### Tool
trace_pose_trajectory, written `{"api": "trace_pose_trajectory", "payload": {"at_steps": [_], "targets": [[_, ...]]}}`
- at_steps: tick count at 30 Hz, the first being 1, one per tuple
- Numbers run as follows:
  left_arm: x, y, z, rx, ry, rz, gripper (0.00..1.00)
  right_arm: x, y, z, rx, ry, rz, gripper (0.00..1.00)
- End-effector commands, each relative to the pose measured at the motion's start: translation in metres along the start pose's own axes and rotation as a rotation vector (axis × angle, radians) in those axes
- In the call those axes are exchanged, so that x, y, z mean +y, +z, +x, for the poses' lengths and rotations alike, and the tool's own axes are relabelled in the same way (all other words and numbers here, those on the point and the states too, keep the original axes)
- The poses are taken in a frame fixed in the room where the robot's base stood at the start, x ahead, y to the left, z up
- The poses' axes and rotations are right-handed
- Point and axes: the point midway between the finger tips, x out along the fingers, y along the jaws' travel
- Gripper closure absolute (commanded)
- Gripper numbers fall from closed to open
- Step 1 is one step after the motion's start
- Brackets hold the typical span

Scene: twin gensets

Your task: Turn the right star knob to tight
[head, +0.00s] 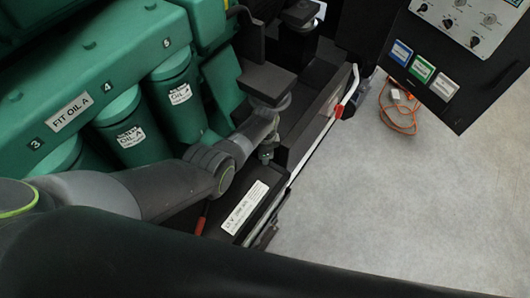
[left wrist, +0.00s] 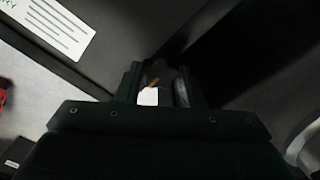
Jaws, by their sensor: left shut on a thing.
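My left arm comes in from the left of the head view and reaches over the dark base beside the green engine. My left gripper (head: 266,152) is at the dark side rail. In the left wrist view the two fingers (left wrist: 163,92) are shut on a dark thing, probably the star knob. A small white patch and an orange mark show between the fingers. The knob's shape and pointer position are hidden by the gripper, so I cannot tell how far it is turned. My right gripper is not in view.
Green oil filters (head: 173,97) stand left of the arm. A white label plate (head: 244,207) lies on the base, and it also shows in the left wrist view (left wrist: 50,28). A control panel (head: 455,50) stands right.

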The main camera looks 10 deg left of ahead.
Motion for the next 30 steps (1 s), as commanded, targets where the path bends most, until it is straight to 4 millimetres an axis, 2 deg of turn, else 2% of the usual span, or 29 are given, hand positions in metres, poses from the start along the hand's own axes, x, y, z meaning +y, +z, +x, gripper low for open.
{"api": "trace_pose_trajectory", "payload": {"at_steps": [20,21,25,30], "targets": [[-0.0012,-0.0005,-0.0011,0.001,-0.003,0.06,0.88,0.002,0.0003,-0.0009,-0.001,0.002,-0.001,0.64],[-0.0012,-0.0005,-0.0011,0.0,-0.003,0.06,0.6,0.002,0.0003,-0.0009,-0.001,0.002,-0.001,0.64],[-0.0009,-0.0003,-0.0008,0.0,-0.002,0.059,0.43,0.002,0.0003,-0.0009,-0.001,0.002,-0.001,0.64],[-0.0005,-0.0002,-0.0004,0.0,-0.001,0.058,0.43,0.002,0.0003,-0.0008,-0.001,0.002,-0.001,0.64]]}}
